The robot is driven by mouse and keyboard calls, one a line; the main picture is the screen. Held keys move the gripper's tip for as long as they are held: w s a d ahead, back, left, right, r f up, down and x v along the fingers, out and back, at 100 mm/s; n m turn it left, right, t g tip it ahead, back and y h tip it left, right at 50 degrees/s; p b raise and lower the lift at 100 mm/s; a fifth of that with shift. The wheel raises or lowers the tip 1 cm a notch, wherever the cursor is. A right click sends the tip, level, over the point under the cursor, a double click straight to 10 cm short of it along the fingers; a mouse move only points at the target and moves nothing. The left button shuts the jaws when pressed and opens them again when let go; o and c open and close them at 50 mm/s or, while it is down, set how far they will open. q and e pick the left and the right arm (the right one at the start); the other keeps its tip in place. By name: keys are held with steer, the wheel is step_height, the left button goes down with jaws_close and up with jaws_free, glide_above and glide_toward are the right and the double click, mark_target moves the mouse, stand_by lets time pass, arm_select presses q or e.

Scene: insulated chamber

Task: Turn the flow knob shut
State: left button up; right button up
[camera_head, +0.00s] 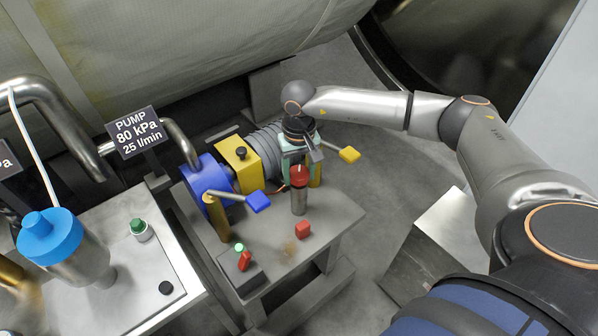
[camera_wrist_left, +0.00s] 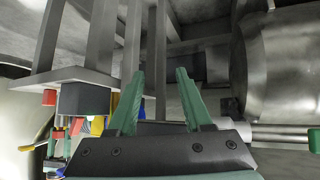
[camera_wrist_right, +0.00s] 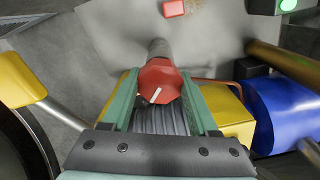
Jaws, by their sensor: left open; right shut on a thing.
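The flow knob (camera_head: 299,176) is a red, faceted cap on a grey upright post on the small grey table. In the right wrist view the knob (camera_wrist_right: 157,83) shows a white pointer line running slightly aslant on its face. My right gripper (camera_head: 300,164) comes down from behind and is shut on the knob, one green finger on each side in the right wrist view (camera_wrist_right: 158,92). My left gripper (camera_wrist_left: 156,78) is open and empty in the left wrist view, with the table legs beyond it. It is not visible in the head view.
A yellow-handled lever (camera_head: 349,155) and a blue-handled lever (camera_head: 258,202) stick out close to the knob. A yellow block (camera_head: 239,166), a grey ribbed hose (camera_head: 266,143) and a blue fitting (camera_head: 203,179) lie behind. A red block (camera_head: 303,230) and a switch box (camera_head: 238,272) sit in front.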

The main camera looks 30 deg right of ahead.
steer(key=c, duration=0.5)
